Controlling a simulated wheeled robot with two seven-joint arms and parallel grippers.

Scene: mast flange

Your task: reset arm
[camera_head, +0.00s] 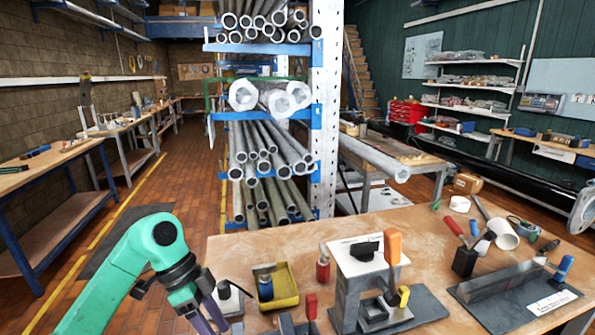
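My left arm, green with dark joints, comes in from the lower left. Its gripper (212,322) points down at the front left edge of the wooden workbench, beside a small white-and-black item (230,298). Its dark fingers are partly cut off by the bottom of the picture, so their opening is unclear and I see nothing certain between them. My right arm and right gripper are not in view.
The workbench (420,235) holds a yellow bin (283,288), a grey fixture with an orange handle (393,250), a dark plate with a metal angle (500,283), and red-handled tools. A pipe rack (328,120) stands behind. Brick floor (185,190) is open at left.

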